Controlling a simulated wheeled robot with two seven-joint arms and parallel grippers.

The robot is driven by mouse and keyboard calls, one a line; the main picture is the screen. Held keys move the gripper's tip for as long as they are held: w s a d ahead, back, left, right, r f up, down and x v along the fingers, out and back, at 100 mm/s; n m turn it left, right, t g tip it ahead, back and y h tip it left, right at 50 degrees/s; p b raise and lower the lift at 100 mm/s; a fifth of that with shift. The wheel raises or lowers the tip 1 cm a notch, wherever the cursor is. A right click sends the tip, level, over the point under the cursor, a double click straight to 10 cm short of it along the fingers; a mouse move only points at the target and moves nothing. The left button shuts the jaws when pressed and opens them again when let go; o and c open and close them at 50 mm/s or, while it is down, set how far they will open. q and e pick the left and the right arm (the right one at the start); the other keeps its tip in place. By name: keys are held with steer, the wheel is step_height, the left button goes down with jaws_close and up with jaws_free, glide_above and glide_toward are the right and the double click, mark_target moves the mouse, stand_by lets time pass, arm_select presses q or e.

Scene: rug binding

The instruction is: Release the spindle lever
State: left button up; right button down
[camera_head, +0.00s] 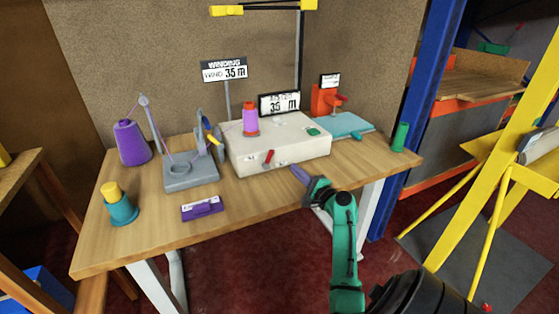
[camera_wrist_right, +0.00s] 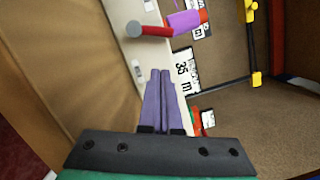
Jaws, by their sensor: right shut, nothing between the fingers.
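The red spindle lever (camera_head: 268,156) sticks out from the front face of the white winding machine (camera_head: 300,151) on the table. In the right wrist view the lever (camera_wrist_right: 150,29) shows near the top, beyond the fingertips. A purple spool on a red base (camera_head: 250,118) stands on top of the machine. My right gripper (camera_head: 294,168) is in front of the machine, to the right of the lever and apart from it. Its purple fingers (camera_wrist_right: 160,72) are closed together and empty. My left gripper is not in view.
A purple thread cone (camera_head: 131,143) and a grey thread stand (camera_head: 190,180) are on the left of the table (camera_head: 255,205). A teal-and-yellow pot (camera_head: 120,208) and a purple block (camera_head: 202,208) lie nearer the front. A red device (camera_head: 322,98) stands at the back right.

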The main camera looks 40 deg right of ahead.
mark_target(269, 157)
steer(key=shift+w+d+r, duration=0.1)
steer(key=shift+w, duration=0.5)
steer(key=shift+w+d+r, duration=0.1)
steer(key=shift+w, duration=0.5)
steer(key=w, duration=0.1)
steer(key=w+a+p, duration=0.1)
steer(key=w+r, duration=0.1)
steer(key=shift+w+a+r, duration=0.1)
steer(key=shift+a, duration=0.25)
steer(key=shift+w+a+p, duration=0.15)
steer(key=shift+w+p, duration=0.05)
steer(key=shift+p, duration=0.1)
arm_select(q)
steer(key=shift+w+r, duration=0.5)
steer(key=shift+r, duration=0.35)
arm_select(e)
steer(key=shift+w, duration=0.1)
